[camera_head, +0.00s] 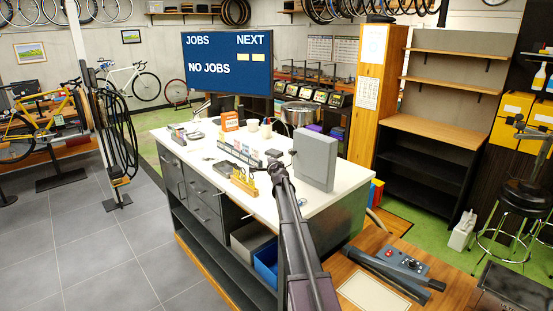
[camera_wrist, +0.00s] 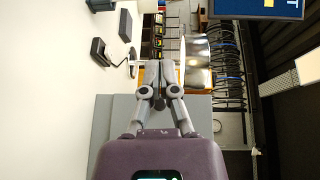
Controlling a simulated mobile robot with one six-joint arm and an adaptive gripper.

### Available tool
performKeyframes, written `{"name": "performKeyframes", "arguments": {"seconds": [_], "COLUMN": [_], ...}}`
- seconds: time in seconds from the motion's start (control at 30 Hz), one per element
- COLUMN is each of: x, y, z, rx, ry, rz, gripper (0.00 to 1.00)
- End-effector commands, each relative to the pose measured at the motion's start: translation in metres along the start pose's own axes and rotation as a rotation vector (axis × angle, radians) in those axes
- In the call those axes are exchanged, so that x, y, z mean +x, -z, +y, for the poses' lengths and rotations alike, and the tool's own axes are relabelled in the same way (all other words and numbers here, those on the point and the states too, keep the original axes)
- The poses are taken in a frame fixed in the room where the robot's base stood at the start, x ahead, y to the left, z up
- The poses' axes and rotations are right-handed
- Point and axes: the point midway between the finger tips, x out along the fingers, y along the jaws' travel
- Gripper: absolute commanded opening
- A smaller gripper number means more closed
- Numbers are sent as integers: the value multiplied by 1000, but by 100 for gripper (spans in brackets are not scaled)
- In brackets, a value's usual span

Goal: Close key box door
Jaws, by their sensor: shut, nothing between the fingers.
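The key box appears to be the upright grey box (camera_head: 316,157) on the right end of the white counter. A small dark knob-like part shows at its left edge. I cannot tell from here how far its door stands open. My gripper (camera_head: 274,163) is just left of the box in the head view, above the counter. In the wrist view the fingers (camera_wrist: 153,72) are together and empty. A flat grey surface (camera_wrist: 121,112), probably part of the key box, lies behind and beside the fingers there. Contact between fingers and box cannot be made out.
The white counter (camera_head: 210,160) holds an orange box (camera_head: 230,121), a row of small packs (camera_head: 240,152) and a yellow item (camera_head: 244,182) left of my arm. A wooden bench (camera_head: 350,267) stands at the front right.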

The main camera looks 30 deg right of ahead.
Motion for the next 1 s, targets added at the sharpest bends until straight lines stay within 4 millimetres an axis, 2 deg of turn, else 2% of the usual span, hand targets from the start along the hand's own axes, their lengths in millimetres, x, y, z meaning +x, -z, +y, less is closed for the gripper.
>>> {"name": "performKeyframes", "arguments": {"seconds": [0.23, 0.83, 1.0], "x": [-8, -8, -18], "y": [-15, -16, -32], "z": [-1, -1, 6], "rx": [-1, 0, -39], "ry": [0, 0, -20], "rz": [-1, 0, -38], "gripper": [0, 0, 0]}}
